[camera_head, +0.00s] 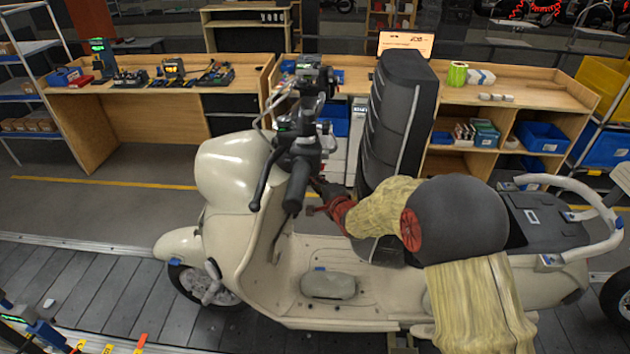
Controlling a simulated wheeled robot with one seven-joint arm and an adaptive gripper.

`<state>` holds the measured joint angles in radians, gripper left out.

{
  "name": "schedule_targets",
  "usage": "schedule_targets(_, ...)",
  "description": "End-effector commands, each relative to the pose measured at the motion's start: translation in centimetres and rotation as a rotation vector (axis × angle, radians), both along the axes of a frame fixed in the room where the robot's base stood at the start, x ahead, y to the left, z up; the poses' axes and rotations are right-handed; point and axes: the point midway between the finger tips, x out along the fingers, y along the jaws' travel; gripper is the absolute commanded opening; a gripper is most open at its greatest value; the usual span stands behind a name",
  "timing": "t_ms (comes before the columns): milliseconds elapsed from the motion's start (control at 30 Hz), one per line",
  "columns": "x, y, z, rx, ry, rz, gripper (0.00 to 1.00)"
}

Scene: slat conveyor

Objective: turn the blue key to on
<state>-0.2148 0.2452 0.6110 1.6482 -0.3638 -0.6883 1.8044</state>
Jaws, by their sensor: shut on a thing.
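A cream scooter (231,186) stands upright on the slat conveyor, facing left. My gripper (316,196) reaches in from the right behind the handlebar (297,176), close to the steering column. It looks shut, low beside the handlebar grip. The blue key is not visible. It seems hidden between my fingers and the dark parts of the steering column, so I cannot tell which way it is turned.
The dark conveyor slats (90,285) run along the front. A wooden workbench (140,125) with devices stands behind at the left. Another wooden bench (530,92) with blue bins (542,137) is behind at the right. A grey floor strip lies between.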

Motion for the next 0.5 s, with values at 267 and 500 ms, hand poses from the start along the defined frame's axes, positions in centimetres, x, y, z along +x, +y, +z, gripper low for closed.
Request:
schedule_targets(267, -0.01, -0.01, -0.08, 0.000, 0.001, 0.000, 0.00)
schedule_targets(500, 0.03, 0.02, 0.26, 0.001, 0.032, -0.003, 0.00)
